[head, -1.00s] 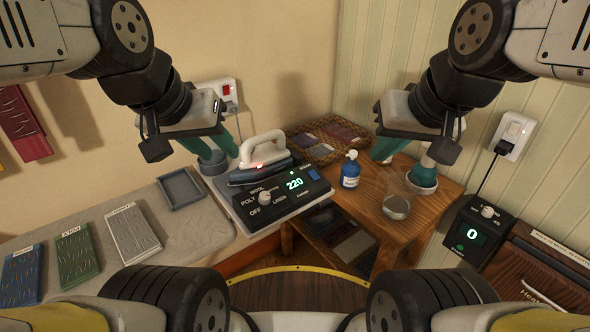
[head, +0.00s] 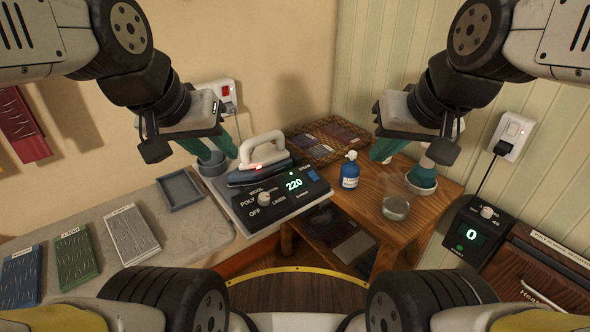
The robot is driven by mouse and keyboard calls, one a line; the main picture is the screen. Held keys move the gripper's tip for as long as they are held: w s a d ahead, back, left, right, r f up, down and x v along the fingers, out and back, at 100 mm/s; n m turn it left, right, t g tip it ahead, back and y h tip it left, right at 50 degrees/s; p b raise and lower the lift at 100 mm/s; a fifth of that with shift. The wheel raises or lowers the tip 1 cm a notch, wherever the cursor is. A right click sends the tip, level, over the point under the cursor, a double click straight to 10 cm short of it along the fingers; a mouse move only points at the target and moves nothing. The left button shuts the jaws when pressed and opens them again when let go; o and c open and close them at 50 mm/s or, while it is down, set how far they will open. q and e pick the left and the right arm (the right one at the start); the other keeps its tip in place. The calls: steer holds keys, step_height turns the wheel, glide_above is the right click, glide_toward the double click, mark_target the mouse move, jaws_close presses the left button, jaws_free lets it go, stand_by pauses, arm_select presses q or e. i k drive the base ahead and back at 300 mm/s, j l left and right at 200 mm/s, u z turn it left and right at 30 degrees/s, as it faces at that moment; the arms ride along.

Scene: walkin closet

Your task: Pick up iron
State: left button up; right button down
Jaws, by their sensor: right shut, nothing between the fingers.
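The iron (head: 261,160), with a white handle and dark body, rests on the control station (head: 275,207) left of centre, whose green display reads 220. My right gripper (head: 385,150) is shut and empty above the wooden table, far right of the iron.
A blue bottle (head: 349,172), a glass (head: 396,207) and a white bowl (head: 421,182) stand on the wooden table (head: 372,195). A wicker tray (head: 318,150) lies behind. A grey tray (head: 181,189) and several fabric panels lie on the left counter.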

mark_target(257, 168)
steer(key=u, duration=1.6)
steer(key=z, duration=1.25)
steer(key=i+l+u, duration=0.1)
steer(key=l+u, duration=0.15)
steer(key=u, duration=0.15)
steer(key=l+u, duration=0.3)
steer(key=u, duration=0.15)
